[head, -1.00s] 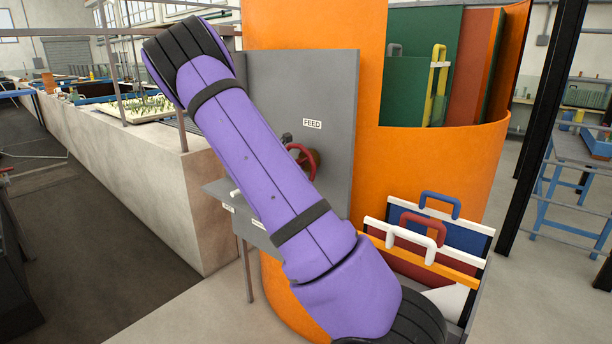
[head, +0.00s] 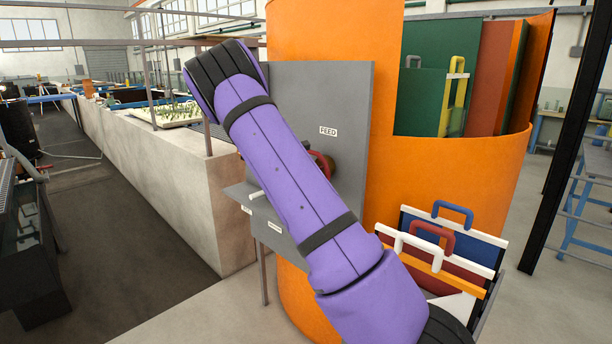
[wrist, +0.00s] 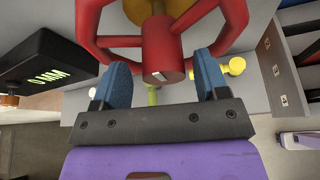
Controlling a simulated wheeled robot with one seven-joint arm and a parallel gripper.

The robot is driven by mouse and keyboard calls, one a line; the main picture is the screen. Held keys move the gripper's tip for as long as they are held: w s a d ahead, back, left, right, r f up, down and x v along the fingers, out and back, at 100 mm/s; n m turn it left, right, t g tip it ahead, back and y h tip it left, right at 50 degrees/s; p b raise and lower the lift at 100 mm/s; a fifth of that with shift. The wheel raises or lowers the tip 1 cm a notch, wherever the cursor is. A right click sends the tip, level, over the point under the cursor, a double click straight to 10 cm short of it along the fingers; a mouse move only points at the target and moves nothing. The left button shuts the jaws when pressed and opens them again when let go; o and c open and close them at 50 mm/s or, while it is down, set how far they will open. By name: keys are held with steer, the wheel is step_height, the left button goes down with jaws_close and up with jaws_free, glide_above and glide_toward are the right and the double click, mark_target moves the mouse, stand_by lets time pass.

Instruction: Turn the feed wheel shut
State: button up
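The feed wheel is a red handwheel on a grey panel (head: 345,95) with a FEED label (head: 328,131). In the head view my purple arm covers most of the wheel, and only a bit of red rim (head: 327,165) shows. In the wrist view the wheel's red hub and spokes (wrist: 163,45) fill the top middle. My gripper (wrist: 158,82) is open, its two blue fingers apart on either side of the lower end of the hub. Whether the fingers touch the wheel I cannot tell. My gripper is hidden in the head view.
A black box with a green display (wrist: 48,62) is close at the left in the wrist view. A yellow knob (wrist: 236,66) is right of the fingers. An orange cylinder (head: 440,165) stands behind the panel, with a rack of handled boards (head: 487,290) at the right.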

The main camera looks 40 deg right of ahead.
steer(key=shift+s+d+f, duration=0.1)
steer(key=shift+f, duration=0.05)
steer(key=v, duration=1)
steer(key=shift+a, duration=0.35)
